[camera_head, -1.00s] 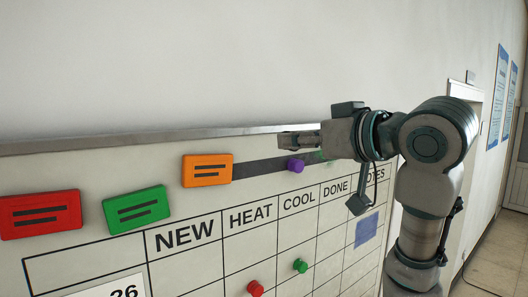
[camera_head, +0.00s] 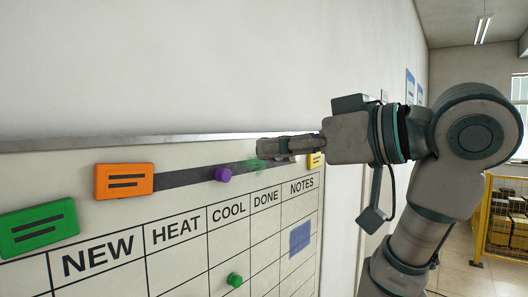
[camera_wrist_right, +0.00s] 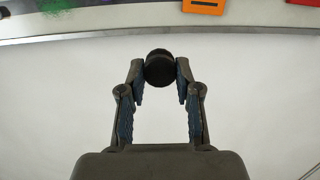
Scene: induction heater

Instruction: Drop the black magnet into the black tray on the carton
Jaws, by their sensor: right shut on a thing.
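My right gripper (camera_head: 268,148) is in front of the upper edge of the whiteboard in the head view, near its right end. In the right wrist view my right gripper (camera_wrist_right: 160,72) is shut on the black magnet (camera_wrist_right: 159,68), a round black piece held between the two fingertips. The magnet cannot be made out in the head view. The black tray and the carton are not in view. My left gripper is not in view.
The whiteboard (camera_head: 190,204) carries an orange block (camera_head: 124,181), a green block (camera_head: 38,228), a purple magnet (camera_head: 222,174) and a green magnet (camera_head: 235,279). A yellow-framed cage (camera_head: 503,222) with boxes stands at the right. Floor is free before it.

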